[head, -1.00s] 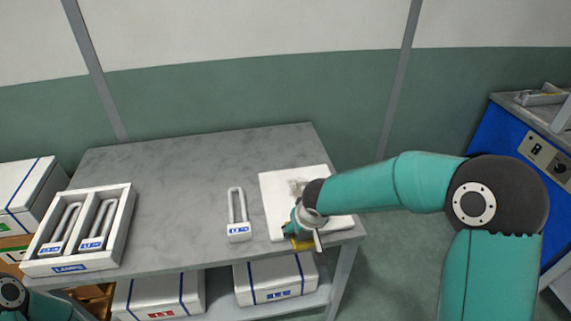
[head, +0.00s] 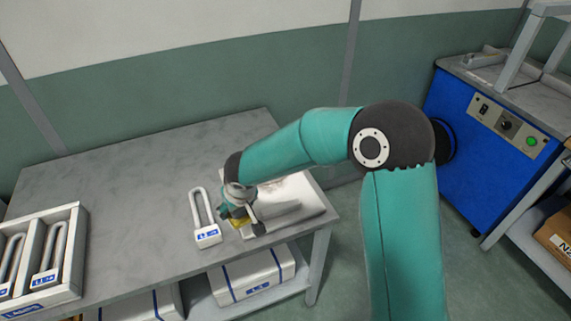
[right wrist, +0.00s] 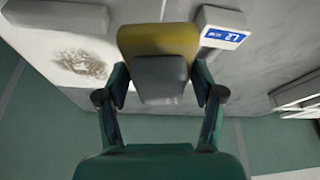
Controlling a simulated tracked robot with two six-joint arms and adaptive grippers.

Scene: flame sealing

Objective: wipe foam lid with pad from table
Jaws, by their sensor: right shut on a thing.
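The white foam lid (head: 305,191) lies at the right end of the grey table, partly behind my right arm. In the right wrist view the lid (right wrist: 40,45) shows a dark smudge (right wrist: 80,63) on its face and a pale raised bar (right wrist: 55,15). My right gripper (head: 236,212) is shut on a pad (head: 238,223), yellow with a grey block on its back. The right wrist view shows the pad (right wrist: 160,40) between the fingers, beside the smudge. The head view places it at the lid's left front edge; contact cannot be told. My left gripper is not in view.
A U-shaped piece with a blue-marked tag (head: 206,236) lies just left of the pad. A white tray (head: 70,290) with similar pieces stands at far left. White boxes (head: 250,274) sit below the table. A blue machine (head: 480,150) stands at right.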

